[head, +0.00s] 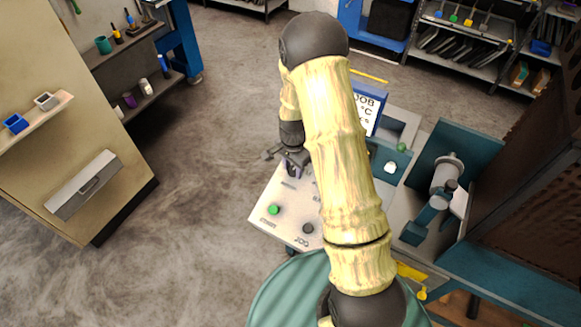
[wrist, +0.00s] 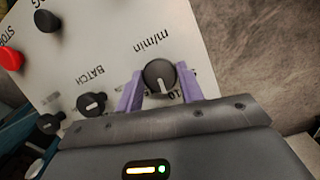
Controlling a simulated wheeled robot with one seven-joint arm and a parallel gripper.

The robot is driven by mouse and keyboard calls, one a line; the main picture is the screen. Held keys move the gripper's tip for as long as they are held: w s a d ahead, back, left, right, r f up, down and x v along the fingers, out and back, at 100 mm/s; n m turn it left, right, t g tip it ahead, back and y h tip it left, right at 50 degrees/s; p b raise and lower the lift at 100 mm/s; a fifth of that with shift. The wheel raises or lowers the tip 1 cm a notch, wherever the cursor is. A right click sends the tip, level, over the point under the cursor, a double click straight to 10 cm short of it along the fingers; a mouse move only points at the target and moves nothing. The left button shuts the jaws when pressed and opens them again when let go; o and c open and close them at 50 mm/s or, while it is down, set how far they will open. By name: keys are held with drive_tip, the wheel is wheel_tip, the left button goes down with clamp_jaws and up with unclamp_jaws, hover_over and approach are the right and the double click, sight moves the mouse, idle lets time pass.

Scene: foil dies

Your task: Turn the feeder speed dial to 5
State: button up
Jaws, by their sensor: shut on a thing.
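The feeder speed dial (wrist: 159,76) is a round dark knob beside the printed "m/min" on the pale control panel (wrist: 112,45). Its white pointer line points toward the bottom of the wrist view, near a partly visible "10"; the other scale marks there are hidden or unreadable. My gripper (wrist: 161,80) is shut on the dial, with one purple finger on each side of it. In the head view my gripper (head: 292,166) is down at the far left part of the panel (head: 262,194); the dial is hidden there.
The wrist view shows a red STOP button (wrist: 11,58), a black knob (wrist: 47,20) and a BATCH knob (wrist: 91,104). In the head view a green button (head: 273,209) and a dark JOG button (head: 308,228) sit nearer. A sign (head: 366,105) stands behind my arm.

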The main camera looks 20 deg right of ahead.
drive_tip(key=shift+w+d+r+n, duration=0.15)
drive_tip(key=shift+w+n, duration=0.1)
drive_tip(key=shift+n, duration=0.05)
idle(0.8)
drive_tip(key=shift+n+h, duration=0.3)
drive_tip(key=shift+n, duration=0.2)
drive_tip(key=shift+w+n+g, duration=0.1)
drive_tip(key=shift+n+g, duration=0.2)
drive_tip(key=shift+n, duration=0.9)
drive_tip(key=n, duration=0.1)
drive_tip(key=n+h, duration=0.1)
drive_tip(key=n, duration=0.2)
drive_tip(key=shift+a+h+b, duration=0.25)
drive_tip(key=shift+h+b, duration=0.1)
drive_tip(key=shift+h, duration=0.05)
drive_tip(key=shift+a+n+h, duration=0.1)
drive_tip(key=shift+n+h, duration=0.3)
drive_tip(key=shift+n, duration=1.1)
drive_tip(key=shift+n+b, duration=0.3)
drive_tip(key=o, duration=1)
